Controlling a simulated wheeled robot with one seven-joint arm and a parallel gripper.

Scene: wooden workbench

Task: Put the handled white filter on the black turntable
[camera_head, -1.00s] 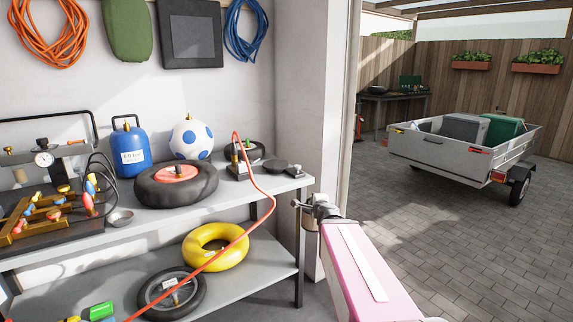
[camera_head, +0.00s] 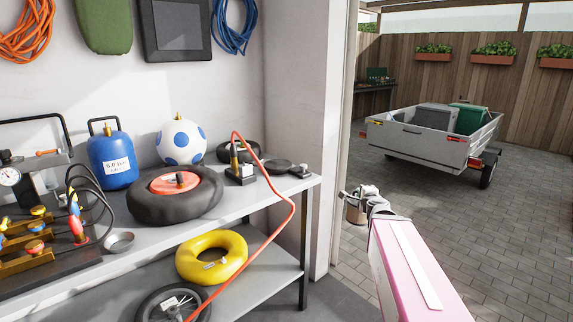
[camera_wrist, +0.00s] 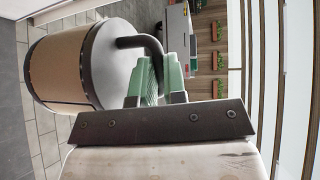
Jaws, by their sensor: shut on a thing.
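The handled filter (camera_wrist: 62,68) hangs at the left of the wrist view. It is a cylinder with a tan side, dark rims, a pale grey end and a bent black handle. My gripper (camera_wrist: 160,78) has green fingers shut on that handle. In the head view the filter (camera_head: 356,208) shows small and partly hidden beside my gripper (camera_head: 372,200), in the air right of the workbench. A flat black disc (camera_head: 278,166) lies near the bench's right end; I cannot tell whether it is the turntable.
The workbench (camera_head: 225,207) holds a blue tank (camera_head: 112,160), a spotted ball (camera_head: 181,141), a black tyre (camera_head: 150,207) and a hose (camera_head: 292,210). A yellow ring (camera_head: 190,262) lies on the lower shelf. A door post (camera_head: 330,140) stands behind. A trailer (camera_head: 415,143) stands on open paving.

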